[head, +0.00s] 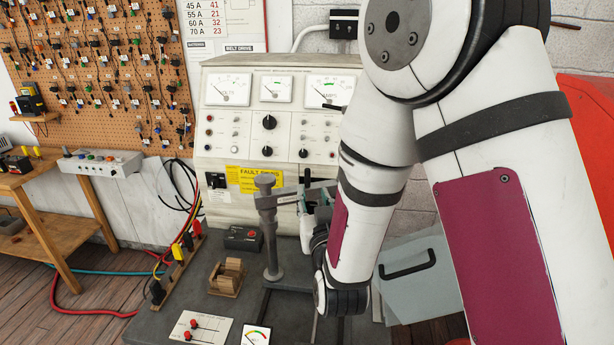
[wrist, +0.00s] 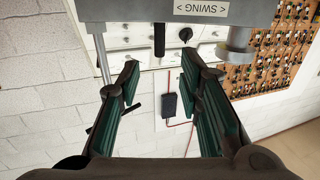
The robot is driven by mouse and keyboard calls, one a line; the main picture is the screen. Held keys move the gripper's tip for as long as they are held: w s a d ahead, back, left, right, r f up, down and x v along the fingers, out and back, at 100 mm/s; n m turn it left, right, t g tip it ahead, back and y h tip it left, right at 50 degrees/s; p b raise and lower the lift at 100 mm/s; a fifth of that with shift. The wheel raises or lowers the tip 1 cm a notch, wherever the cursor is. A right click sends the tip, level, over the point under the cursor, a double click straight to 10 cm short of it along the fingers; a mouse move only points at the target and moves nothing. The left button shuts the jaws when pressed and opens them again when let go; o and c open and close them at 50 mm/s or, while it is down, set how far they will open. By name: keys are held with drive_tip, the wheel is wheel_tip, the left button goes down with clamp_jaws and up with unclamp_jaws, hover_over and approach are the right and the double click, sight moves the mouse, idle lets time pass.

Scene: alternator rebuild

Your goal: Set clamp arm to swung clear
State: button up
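The clamp arm (head: 287,192) is a dark grey bar. It reaches right from the top of an upright grey post (head: 268,235) on the bench. In the wrist view, the clamp arm (wrist: 130,10) crosses the top of the picture and bears a "SWING" label with arrows. A short black peg (wrist: 159,40) sticks out of it, between the lines of my two fingers. My gripper (wrist: 160,68) is open, with green pads wide apart and nothing held. In the head view, my gripper (head: 312,198) is by the clamp arm's right part, partly hidden behind my arm.
A grey test console (head: 270,150) with dials stands behind. A grey-blue case (head: 415,280) is at right.

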sight(308, 177)
drive_tip(key=w, duration=0.7)
drive_tip(key=w+a, duration=0.1)
drive_tip(key=w, duration=0.2)
drive_tip(key=shift+w, duration=0.15)
drive_tip(key=shift+c, duration=0.5)
clamp_jaws()
